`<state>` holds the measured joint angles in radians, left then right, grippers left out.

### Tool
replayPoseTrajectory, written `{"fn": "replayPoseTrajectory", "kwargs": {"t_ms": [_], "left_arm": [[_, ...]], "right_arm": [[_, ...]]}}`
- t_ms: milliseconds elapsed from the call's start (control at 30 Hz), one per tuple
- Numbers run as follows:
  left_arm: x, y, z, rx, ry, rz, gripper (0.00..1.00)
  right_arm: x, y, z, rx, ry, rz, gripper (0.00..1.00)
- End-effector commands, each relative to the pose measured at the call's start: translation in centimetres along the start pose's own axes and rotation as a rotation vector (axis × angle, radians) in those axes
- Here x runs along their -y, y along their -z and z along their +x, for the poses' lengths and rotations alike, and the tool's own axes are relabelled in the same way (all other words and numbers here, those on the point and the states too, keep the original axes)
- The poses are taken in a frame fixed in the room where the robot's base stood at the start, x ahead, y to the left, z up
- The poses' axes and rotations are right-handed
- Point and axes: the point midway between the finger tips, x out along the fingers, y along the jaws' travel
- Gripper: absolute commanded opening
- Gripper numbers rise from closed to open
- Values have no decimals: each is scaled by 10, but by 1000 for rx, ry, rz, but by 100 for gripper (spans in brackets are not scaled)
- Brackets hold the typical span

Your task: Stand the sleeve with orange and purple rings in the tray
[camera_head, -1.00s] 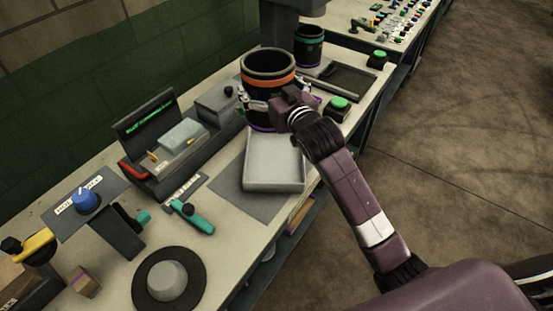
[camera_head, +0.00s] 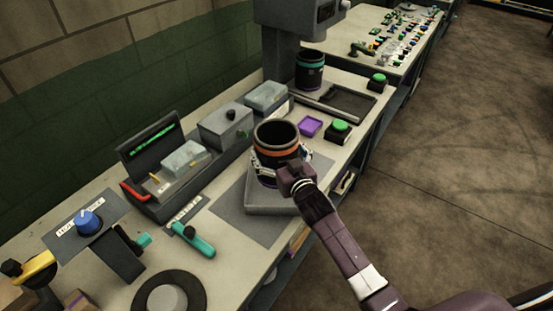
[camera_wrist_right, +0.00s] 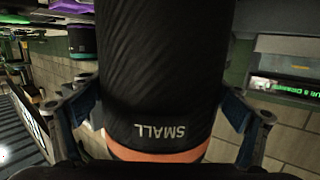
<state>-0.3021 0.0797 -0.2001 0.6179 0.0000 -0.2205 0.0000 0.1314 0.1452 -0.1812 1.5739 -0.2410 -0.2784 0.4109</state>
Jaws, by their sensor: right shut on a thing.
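The black sleeve (camera_head: 277,135) with an orange ring near its open top is upright over the pale grey tray (camera_head: 268,208). My right gripper (camera_head: 279,172) is shut around the sleeve's side. In the right wrist view the sleeve (camera_wrist_right: 165,75) fills the middle between my two fingers, with the word SMALL upside down and the orange ring at the lower end. My left gripper is not in view.
Another black sleeve (camera_head: 309,72) with a teal ring stands farther back under a grey machine. A purple square (camera_head: 310,126) and a green button (camera_head: 340,126) lie behind the tray. A grey box (camera_head: 225,125) and a teal-handled tool (camera_head: 195,240) are to the left.

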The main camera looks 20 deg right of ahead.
Motion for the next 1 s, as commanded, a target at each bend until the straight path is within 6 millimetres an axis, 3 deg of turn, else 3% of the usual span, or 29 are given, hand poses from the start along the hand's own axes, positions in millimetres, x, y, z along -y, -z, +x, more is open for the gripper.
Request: {"fn": "replayPoseTrajectory", "kwargs": {"t_ms": [333,733,767,833,1000], "left_arm": [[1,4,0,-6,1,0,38],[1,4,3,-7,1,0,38],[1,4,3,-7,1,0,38],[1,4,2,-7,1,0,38],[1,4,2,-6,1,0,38]], "right_arm": [[0,-33,6,-6,1,1,44],[0,-38,7,-8,2,0,44],[0,-42,6,0,0,0,93],[0,-41,6,0,0,0,100],[0,-41,6,0,0,-1,100]]}}
